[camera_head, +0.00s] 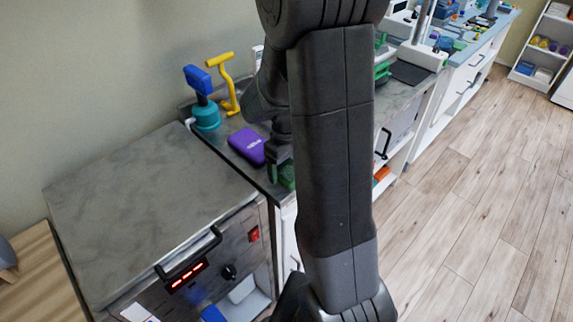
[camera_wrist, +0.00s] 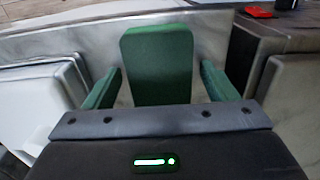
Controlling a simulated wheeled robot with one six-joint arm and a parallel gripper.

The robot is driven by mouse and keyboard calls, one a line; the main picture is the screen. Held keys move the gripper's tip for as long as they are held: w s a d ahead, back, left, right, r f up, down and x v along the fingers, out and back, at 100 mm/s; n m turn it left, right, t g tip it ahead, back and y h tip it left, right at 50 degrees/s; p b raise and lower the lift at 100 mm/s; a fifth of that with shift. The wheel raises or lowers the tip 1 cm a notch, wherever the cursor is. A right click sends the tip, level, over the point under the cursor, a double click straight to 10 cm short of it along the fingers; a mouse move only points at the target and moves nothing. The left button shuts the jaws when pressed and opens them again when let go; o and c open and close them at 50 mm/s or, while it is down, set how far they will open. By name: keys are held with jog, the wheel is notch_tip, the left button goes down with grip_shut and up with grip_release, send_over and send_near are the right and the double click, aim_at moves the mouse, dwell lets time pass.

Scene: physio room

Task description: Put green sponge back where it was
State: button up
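The green sponge (camera_wrist: 157,62) is a rounded block in the middle of the wrist view, between the two fingers of my gripper (camera_wrist: 160,68). The fingers look green too and stand to its left and right, with narrow strips of pale background between each finger and the sponge. Its lower end is hidden by the gripper body. In the head view my gripper (camera_head: 278,172) points down over the front edge of the grey counter, and a bit of green (camera_head: 287,176) shows beside it, partly behind my arm.
A purple case (camera_head: 247,146) lies on the counter left of my gripper. A blue-and-teal tool (camera_head: 203,103) and a yellow tool (camera_head: 226,84) stand behind it. A grey-topped cabinet (camera_head: 140,200) with a red display is at lower left. Wooden floor is clear at right.

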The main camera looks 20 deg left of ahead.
aim_at(287, 167)
jog(key=shift+r, duration=0.15)
notch_tip(287, 167, up, 12)
jog(key=shift+p, duration=0.3)
dwell(0.4)
notch_tip(287, 167, down, 12)
jog(key=shift+r, duration=1.55)
